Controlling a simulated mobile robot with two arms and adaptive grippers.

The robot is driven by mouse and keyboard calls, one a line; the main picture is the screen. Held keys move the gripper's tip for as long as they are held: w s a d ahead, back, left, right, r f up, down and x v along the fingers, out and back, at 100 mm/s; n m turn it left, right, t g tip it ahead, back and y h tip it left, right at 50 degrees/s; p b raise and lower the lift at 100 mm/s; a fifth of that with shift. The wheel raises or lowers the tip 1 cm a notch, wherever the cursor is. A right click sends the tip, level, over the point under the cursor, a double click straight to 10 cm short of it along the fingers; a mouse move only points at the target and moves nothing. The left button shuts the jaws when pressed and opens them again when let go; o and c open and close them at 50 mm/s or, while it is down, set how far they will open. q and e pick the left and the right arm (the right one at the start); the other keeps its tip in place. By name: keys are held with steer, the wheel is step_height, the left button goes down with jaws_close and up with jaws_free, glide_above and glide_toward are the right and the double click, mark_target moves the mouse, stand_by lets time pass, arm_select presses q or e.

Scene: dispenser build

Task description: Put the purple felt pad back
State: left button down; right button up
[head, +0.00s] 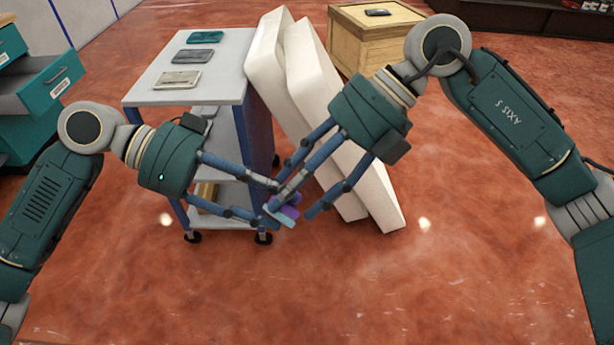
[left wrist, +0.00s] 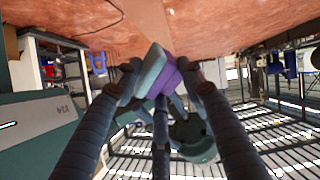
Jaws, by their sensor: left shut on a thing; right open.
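The purple felt pad (head: 289,209) is held up in front of the cart between my two grippers. A pale blue piece (head: 284,220) lies against it; I cannot tell whether they are joined. In the left wrist view the purple pad (left wrist: 168,77) and the pale blue piece (left wrist: 150,70) sit side by side at the fingertips. My left gripper (head: 270,206) is shut on the purple pad. My right gripper (head: 292,207) is open, its fingers reaching down from the right around the pad and close to my left fingertips. The fingers partly hide the pad.
A grey-topped cart (head: 225,78) carries flat teal (head: 204,37), grey (head: 193,55) and pale (head: 177,80) items. Large white slabs (head: 372,200) lean beside it. A wooden crate (head: 365,45) stands behind, and teal drawers (head: 45,85) are at left. The front floor is clear.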

steer(key=c, duration=1.1)
